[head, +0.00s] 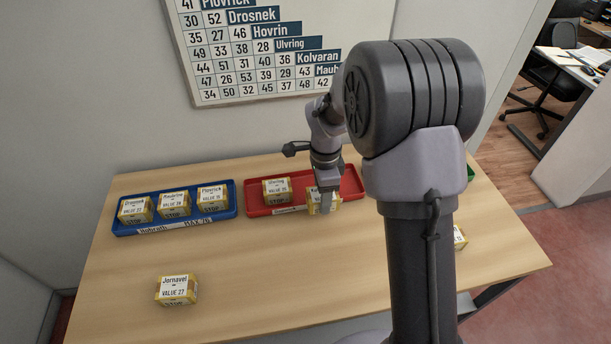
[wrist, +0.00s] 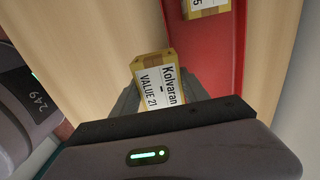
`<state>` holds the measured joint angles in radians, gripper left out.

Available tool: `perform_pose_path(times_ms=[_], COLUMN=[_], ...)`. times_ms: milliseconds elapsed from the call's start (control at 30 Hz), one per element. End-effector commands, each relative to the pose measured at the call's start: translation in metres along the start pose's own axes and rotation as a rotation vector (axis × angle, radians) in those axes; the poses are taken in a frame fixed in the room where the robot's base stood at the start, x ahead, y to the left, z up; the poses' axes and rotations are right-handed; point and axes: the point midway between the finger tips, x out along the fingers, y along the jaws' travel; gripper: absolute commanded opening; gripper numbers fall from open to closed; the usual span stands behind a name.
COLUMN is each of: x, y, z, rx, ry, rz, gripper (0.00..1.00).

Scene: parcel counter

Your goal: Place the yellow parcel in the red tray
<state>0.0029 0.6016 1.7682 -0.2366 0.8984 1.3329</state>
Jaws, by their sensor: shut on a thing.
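My gripper (head: 325,188) is shut on a yellow parcel (head: 313,205), which shows below the fingers. In the wrist view this yellow parcel (wrist: 160,85) has a white label reading Kolvaran, VALUE 21, and sits between the fingers. The red tray (head: 351,184) stands at the back middle of the table. It also shows in the wrist view (wrist: 212,62), right of and behind the held parcel. A yellow parcel labelled Ulvring (head: 277,190) sits in the tray's left part. The held parcel is at the tray's front middle; I cannot tell whether it touches the tray.
A blue tray (head: 233,202) to the left holds three yellow parcels. A loose parcel labelled Jornavel (head: 176,290) lies at the front left of the table (head: 270,265). Another parcel (head: 460,238) and a green tray (head: 470,173) show partly behind my arm. The front middle is clear.

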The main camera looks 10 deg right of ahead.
Motion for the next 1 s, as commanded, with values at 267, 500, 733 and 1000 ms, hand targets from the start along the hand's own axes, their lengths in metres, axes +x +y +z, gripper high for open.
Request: perform_pose_path(times_ms=[267,500,733,1000], x=[0.009,0.033,0.043,0.047], y=[-0.077,-0.088,-0.089,-0.088], z=[0.002,0.002,0.002,0.002], rx=[-0.001,-0.001,-0.001,-0.001], ry=[0.0,0.0,0.0,0.0], rz=[0.001,0.003,0.0,0.0], gripper=[0.06,0.06,0.06,0.64])
